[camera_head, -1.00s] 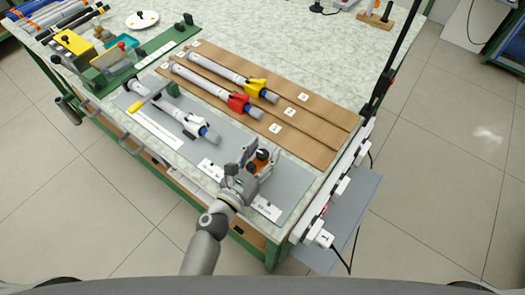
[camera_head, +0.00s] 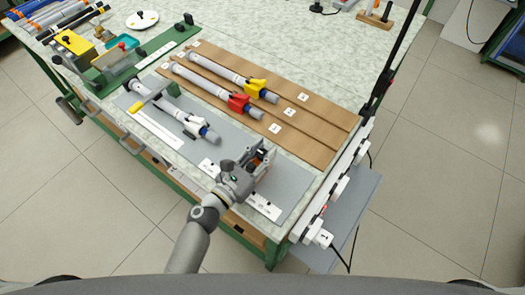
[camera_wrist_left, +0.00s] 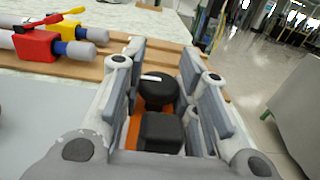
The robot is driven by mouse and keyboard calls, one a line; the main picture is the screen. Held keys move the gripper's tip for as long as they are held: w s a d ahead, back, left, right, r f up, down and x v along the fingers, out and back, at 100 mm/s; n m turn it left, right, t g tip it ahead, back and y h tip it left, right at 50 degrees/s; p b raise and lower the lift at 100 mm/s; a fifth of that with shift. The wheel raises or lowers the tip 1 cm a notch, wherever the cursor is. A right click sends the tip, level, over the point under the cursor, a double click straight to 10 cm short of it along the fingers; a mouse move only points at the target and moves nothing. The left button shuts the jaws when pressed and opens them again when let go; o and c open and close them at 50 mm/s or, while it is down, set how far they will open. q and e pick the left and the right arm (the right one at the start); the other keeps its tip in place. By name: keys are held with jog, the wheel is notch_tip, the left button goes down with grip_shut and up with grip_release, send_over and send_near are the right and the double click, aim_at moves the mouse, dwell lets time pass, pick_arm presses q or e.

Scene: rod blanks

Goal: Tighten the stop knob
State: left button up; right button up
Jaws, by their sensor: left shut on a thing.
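The stop knob (camera_wrist_left: 158,88) is round and black with a white mark on top. It sits by a black block (camera_wrist_left: 161,133) on an orange stop body (camera_wrist_left: 133,130), seen between the fingers in the left wrist view. My left gripper (camera_head: 258,160) is over the stop at the near right part of the grey mat (camera_head: 292,178). In the head view the gripper mostly hides the stop and knob. My right gripper is not in view.
A grey rod with a white clamp and blue band (camera_head: 192,123) lies left of the stop. Rods with red (camera_head: 239,104) and yellow (camera_head: 256,87) clamps lie on the brown board (camera_head: 325,125) behind. A white power strip (camera_head: 335,190) runs along the table's right edge.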

pick_arm(q)
jog(key=o, duration=1)
jog(key=v, duration=1.2)
